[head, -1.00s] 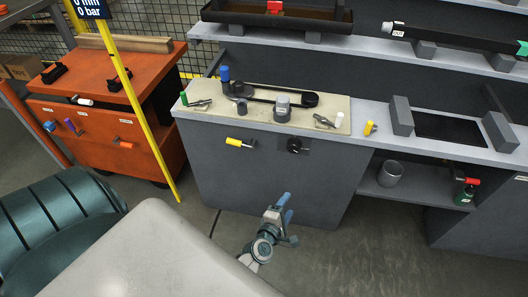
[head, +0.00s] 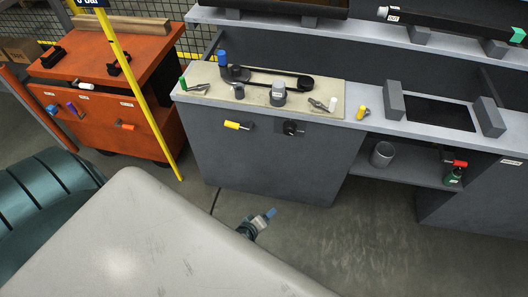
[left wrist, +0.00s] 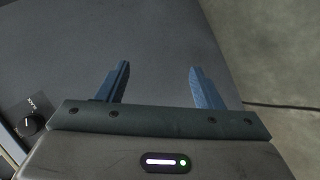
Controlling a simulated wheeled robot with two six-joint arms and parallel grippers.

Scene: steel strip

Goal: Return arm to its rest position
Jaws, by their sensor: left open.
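My left gripper (head: 264,219) shows in the head view low in the middle, in front of the grey bench. It is partly hidden behind a pale grey surface, and a blue fingertip sticks out. In the left wrist view the gripper (left wrist: 158,68) has its two blue fingers spread apart with nothing between them. Beyond the fingers are the plain dark grey bench front (left wrist: 155,35) and, at the right, the floor. A black knob (left wrist: 31,125) is at the lower left of that view. My right gripper is not in view.
The grey bench (head: 270,160) holds a beige board (head: 330,93) with small fittings. A grey cup (head: 382,154) and a red-topped green bottle (head: 455,173) stand on its lower shelf. An orange cabinet (head: 110,102) and yellow pole (head: 140,95) are at the left. Floor (head: 345,235) before the bench is clear.

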